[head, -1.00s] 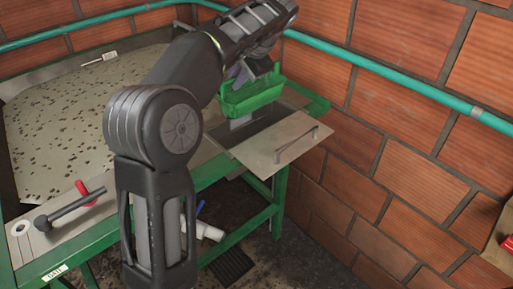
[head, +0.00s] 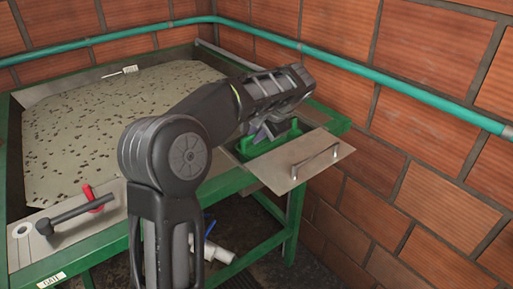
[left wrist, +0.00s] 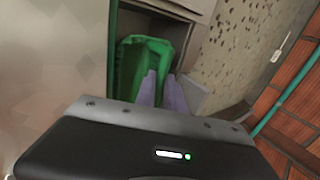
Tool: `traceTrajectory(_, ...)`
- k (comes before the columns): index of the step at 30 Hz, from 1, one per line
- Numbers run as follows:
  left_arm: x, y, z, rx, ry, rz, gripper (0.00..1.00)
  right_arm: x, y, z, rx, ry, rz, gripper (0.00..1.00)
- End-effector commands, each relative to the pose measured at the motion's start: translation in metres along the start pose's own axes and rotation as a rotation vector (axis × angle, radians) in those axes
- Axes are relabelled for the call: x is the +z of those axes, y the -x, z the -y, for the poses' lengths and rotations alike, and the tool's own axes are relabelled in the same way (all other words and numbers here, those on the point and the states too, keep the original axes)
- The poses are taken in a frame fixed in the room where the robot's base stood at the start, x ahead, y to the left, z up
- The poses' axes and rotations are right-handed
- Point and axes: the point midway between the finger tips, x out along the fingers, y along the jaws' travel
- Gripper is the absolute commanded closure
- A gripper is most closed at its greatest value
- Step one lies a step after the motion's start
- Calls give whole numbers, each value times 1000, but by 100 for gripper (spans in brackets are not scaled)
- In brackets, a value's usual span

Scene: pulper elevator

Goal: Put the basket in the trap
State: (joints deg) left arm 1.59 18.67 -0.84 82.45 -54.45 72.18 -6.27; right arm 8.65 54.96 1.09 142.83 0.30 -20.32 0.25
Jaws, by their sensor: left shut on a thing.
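The green basket (head: 264,146) sits low at the trap's opening beside the metal cover plate. Its upper part shows in the head view, and its lower part is hidden by the plate and my arm. My left gripper (head: 267,130) is above it, shut on its rim. In the left wrist view, the basket (left wrist: 140,65) is in or just over the dark rectangular trap opening (left wrist: 126,22), with the purple-grey fingers (left wrist: 160,92) at its side. I cannot tell whether it rests on the bottom. My right gripper is not in view.
The cover plate (head: 280,179) with its bar handle (head: 316,161) lies right of the opening, overhanging the front edge. A wide speckled tank (head: 100,125) fills the left. A red-handled valve lever (head: 95,200) is at front left. Brick walls and a teal pipe (head: 380,82) close the back and right.

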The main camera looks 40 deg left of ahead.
Motion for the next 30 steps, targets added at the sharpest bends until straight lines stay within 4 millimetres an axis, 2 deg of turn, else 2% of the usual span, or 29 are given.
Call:
traceTrajectory(7, 0, -2, -1, 0, -1, 1, 100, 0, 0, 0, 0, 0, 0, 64)
traceTrajectory(16, 1, -35, -24, 1, -2, 2, 100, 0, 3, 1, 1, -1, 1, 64)
traceTrajectory(28, 0, -40, -27, 0, 0, 0, 100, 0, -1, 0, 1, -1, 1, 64)
traceTrajectory(29, 0, -40, -27, 1, 0, 0, 86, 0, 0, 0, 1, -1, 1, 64)
traceTrajectory(30, 0, -39, -26, 1, 0, 0, 82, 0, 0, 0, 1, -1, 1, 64)
